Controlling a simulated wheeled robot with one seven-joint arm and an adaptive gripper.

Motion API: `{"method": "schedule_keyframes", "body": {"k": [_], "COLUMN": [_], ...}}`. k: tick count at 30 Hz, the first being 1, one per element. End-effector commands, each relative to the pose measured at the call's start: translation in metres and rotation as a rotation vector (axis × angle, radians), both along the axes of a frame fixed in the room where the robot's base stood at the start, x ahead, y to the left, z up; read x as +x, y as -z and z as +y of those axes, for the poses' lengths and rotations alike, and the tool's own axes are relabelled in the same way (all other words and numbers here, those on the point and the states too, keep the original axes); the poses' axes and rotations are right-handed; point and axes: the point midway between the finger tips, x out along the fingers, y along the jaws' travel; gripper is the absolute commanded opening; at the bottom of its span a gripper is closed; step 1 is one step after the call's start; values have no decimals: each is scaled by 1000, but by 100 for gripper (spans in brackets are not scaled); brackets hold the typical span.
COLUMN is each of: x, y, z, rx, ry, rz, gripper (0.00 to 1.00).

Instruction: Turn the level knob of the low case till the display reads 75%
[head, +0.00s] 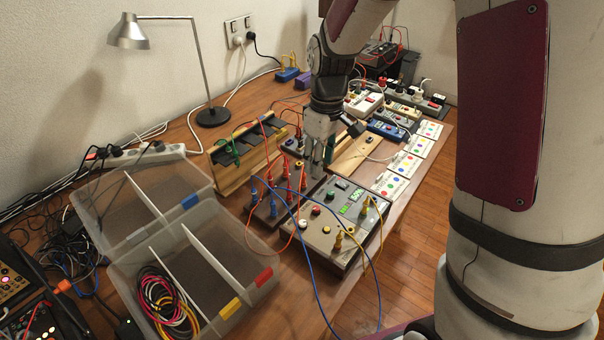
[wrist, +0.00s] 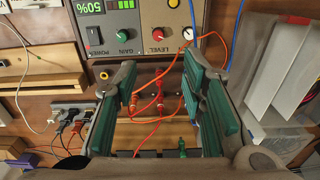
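The low case (head: 322,238) has a grey panel and stands near the table's front edge, in front of my gripper. Its panel also shows at the top of the wrist view (wrist: 205,12). The green-lit display (wrist: 90,6) seems to read 50%; it is cut by the frame's edge. The level knob (wrist: 157,33) is red, with LEVEL printed under it, between a green knob (wrist: 122,35) and a white knob (wrist: 187,33). My gripper (wrist: 160,78) is open and empty, its fingers apart from the knob. In the head view my gripper (head: 318,170) hangs above and behind the case.
A dark terminal block (head: 266,212) with red and blue plugs stands left of the case. Red, blue and yellow leads loop over and around the panel. A clear divided bin (head: 215,245) is to the left. Coloured-dot cards (head: 390,185) lie to the right.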

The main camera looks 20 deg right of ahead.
Motion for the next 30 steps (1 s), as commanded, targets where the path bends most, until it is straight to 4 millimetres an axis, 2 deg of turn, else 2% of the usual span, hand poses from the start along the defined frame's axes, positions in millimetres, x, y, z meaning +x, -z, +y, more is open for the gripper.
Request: {"method": "schedule_keyframes", "body": {"k": [3,10,13,24,30], "x": [8,11,10,9,9], "y": [20,38,51,122,151], "z": [0,0,1,2,3], "rx": [3,5,5,5,6], "ry": [-29,-46,-45,-43,-44], "rz": [20,29,30,30,28], "gripper": [38,38,38,38,38]}}
